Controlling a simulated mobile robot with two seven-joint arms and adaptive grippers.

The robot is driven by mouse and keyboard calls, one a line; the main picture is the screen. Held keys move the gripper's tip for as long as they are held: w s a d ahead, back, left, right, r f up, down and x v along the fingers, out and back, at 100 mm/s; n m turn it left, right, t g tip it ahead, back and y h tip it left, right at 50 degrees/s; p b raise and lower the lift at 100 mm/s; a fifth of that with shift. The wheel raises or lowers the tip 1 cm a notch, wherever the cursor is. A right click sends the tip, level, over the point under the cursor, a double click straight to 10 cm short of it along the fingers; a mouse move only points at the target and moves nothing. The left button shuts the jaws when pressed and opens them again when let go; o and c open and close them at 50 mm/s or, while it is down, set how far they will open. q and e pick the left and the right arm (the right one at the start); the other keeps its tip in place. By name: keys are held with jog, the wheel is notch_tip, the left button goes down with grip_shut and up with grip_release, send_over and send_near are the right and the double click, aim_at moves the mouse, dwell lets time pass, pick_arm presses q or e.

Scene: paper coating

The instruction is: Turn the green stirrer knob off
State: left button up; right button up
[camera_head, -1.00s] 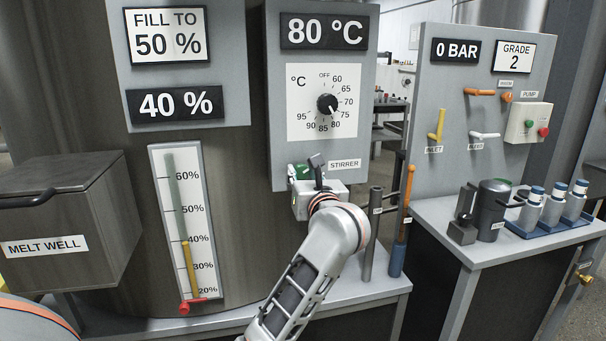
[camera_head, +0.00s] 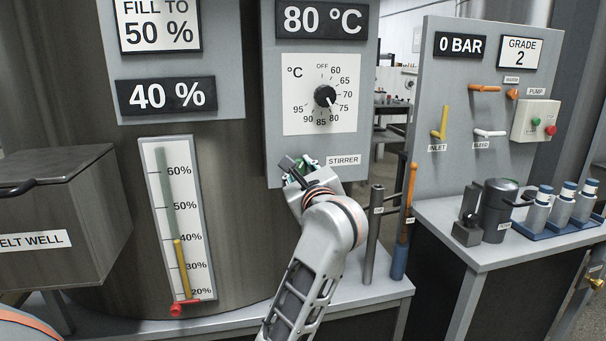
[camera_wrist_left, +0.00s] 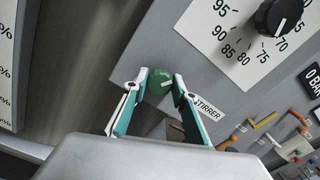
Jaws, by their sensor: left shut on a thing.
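The green stirrer knob (camera_wrist_left: 159,82) is a round knob on the grey panel, beside the STIRRER label (camera_wrist_left: 208,107). My left gripper (camera_wrist_left: 161,77) has its two fingertips on opposite sides of the knob and is shut on it. In the head view the left gripper (camera_head: 296,170) is at the lower edge of the temperature panel, left of the STIRRER label (camera_head: 343,160). Its fingers and wrist hide most of the knob there, so its setting is hard to read. My right gripper is not in view.
The black temperature dial (camera_head: 325,96) is above the gripper on the same panel. The level gauge (camera_head: 178,220) is to the left. Upright tools (camera_head: 374,235) stand close right of my arm. A valve panel (camera_head: 460,80) and pump box (camera_head: 536,121) are farther right.

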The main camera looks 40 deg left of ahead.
pick_arm(q)
jog(key=n+b, duration=0.1)
jog(key=n, duration=0.2)
jog(key=shift+f+b, duration=0.35)
jog(key=shift+r+n+b, duration=0.15)
jog(key=shift+n+b, duration=0.4)
jog(key=shift+n, duration=0.95)
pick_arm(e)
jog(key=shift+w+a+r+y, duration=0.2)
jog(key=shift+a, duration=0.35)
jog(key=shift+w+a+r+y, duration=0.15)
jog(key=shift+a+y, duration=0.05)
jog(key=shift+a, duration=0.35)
pick_arm(q)
jog(key=shift+r+n, duration=0.15)
jog(key=shift+n, duration=0.15)
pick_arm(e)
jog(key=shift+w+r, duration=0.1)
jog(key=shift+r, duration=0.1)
pick_arm(q)
jog(key=o, duration=1.1)
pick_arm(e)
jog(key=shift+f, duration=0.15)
